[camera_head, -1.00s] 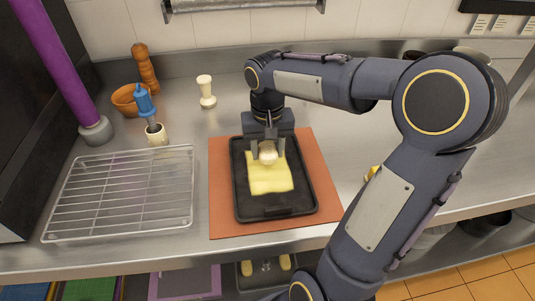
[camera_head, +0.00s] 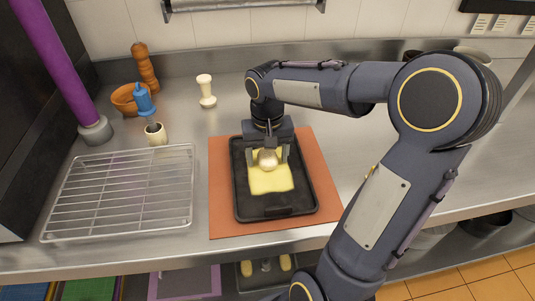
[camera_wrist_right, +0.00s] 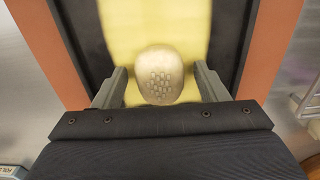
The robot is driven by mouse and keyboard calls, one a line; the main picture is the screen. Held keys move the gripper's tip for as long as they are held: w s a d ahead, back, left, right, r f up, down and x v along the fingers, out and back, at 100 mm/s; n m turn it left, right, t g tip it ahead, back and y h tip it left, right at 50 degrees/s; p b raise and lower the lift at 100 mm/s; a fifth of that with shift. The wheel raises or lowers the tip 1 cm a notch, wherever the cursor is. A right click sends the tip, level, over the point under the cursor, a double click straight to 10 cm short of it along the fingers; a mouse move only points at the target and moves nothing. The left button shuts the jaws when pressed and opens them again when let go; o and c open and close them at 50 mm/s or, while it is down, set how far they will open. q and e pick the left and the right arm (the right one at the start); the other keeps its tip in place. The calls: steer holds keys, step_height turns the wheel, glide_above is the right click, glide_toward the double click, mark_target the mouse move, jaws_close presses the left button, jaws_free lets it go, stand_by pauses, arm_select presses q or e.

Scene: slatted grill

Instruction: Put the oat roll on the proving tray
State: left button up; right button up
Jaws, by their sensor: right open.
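The oat roll (camera_head: 267,159) is a small, pale, rounded bun over the yellow cloth on the dark tray (camera_head: 240,200). In the right wrist view the roll (camera_wrist_right: 160,75) shows a speckled top and sits between the two fingers. My right gripper (camera_head: 267,157) is open, pointing down over the tray, with a finger on each side of the roll. In the wrist view the gripper (camera_wrist_right: 160,90) shows gaps between both fingers and the roll. I cannot tell whether the roll rests on the cloth. My left gripper is not in view.
The tray lies on an orange mat (camera_head: 225,225). A wire rack (camera_head: 120,190) stands on the left of the steel counter.

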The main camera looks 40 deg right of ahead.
mark_target(268, 154)
steer(key=shift+r, duration=0.3)
step_height(268, 154, up, 12)
steer(key=p, duration=0.1)
steer(key=shift+f, duration=0.2)
stand_by(0.4)
